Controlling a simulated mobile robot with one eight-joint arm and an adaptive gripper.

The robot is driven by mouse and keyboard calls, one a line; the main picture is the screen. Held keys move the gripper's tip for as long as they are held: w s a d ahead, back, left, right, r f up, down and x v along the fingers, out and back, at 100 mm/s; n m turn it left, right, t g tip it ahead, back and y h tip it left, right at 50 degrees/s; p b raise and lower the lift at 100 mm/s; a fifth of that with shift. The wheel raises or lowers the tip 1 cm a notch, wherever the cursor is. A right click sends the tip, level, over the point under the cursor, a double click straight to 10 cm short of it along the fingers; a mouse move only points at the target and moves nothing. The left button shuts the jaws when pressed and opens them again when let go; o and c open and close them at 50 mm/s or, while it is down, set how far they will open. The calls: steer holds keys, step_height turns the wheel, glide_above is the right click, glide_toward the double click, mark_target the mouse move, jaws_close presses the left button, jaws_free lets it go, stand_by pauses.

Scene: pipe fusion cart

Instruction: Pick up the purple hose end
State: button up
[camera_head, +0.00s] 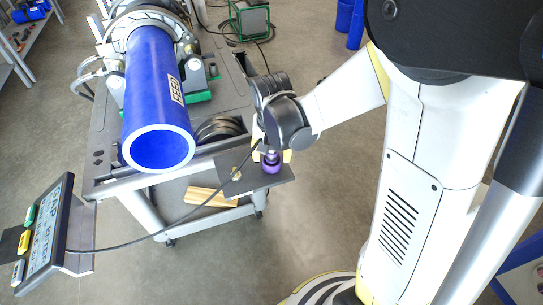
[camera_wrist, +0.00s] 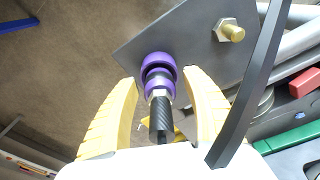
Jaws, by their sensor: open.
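The purple hose end (camera_wrist: 158,72) has purple rings, a silver collar and a black ribbed sleeve (camera_wrist: 161,115). It sits at the dark metal plate on the cart's side, and its purple part also shows in the head view (camera_head: 271,160). My gripper (camera_wrist: 165,88) is open, with one yellow finger on each side of the hose end. The fingertips are level with the purple and silver part, with a visible gap on both sides. In the head view my wrist covers most of the hose end.
A brass fitting (camera_wrist: 232,32) sticks out of the plate (camera_wrist: 190,38) beside the hose end. A black cable (camera_head: 157,236) runs from there to the control panel (camera_head: 43,235). A large blue pipe (camera_head: 154,95) lies on the cart. A wooden block (camera_head: 210,197) is lower down.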

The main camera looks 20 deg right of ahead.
jaws_close()
steer(key=shift+r, duration=0.1)
